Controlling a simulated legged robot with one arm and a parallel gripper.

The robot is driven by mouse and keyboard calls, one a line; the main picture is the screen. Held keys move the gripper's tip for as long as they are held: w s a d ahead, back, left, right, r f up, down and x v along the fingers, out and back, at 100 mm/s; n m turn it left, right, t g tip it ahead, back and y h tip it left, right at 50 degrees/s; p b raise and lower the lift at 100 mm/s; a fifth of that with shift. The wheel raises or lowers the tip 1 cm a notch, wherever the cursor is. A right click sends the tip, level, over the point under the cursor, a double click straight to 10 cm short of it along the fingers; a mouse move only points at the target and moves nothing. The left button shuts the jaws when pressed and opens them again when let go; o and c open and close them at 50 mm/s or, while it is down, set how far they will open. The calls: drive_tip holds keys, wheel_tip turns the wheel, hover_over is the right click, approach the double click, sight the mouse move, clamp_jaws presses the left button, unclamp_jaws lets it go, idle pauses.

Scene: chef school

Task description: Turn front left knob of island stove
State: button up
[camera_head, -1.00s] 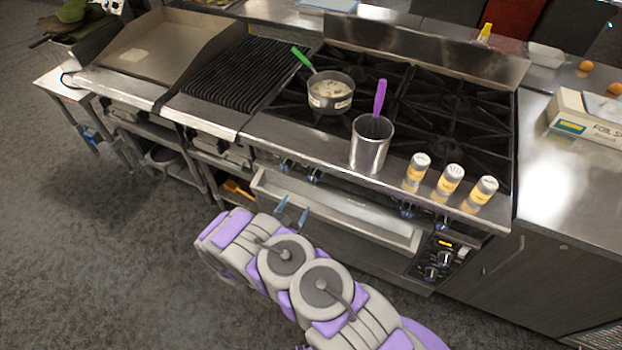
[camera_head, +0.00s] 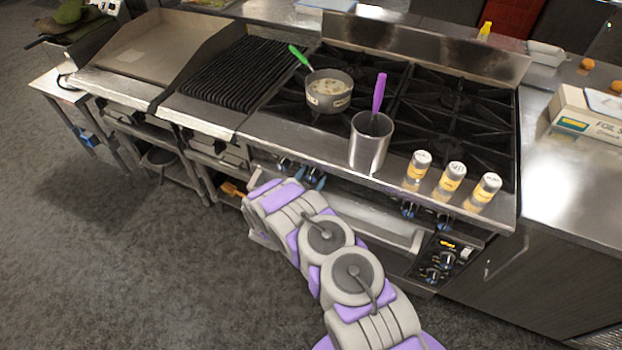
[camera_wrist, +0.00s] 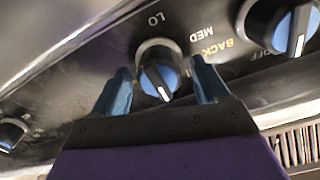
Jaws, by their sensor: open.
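The stove (camera_head: 300,135) has knobs along its front panel below the burners. In the wrist view, a round knob (camera_wrist: 160,78) with a blue face and a white pointer line sits between the two blue fingers of my gripper (camera_wrist: 162,88). The fingers are apart, one on either side of the knob; I cannot tell whether they touch it. "LO" and "MED" are printed around the panel near it. In the head view, my gripper (camera_head: 310,178) is at the stove's left front knobs, and my arm hides part of the panel.
Another knob (camera_wrist: 283,27) is close on the right and one (camera_wrist: 12,133) on the left. A pot (camera_head: 329,92) with a green-handled utensil and a metal canister (camera_head: 369,143) stand on the stove. Shakers (camera_head: 448,181) stand on its front ledge. The floor at left is clear.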

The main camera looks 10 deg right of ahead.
drive_tip(key=c, duration=1)
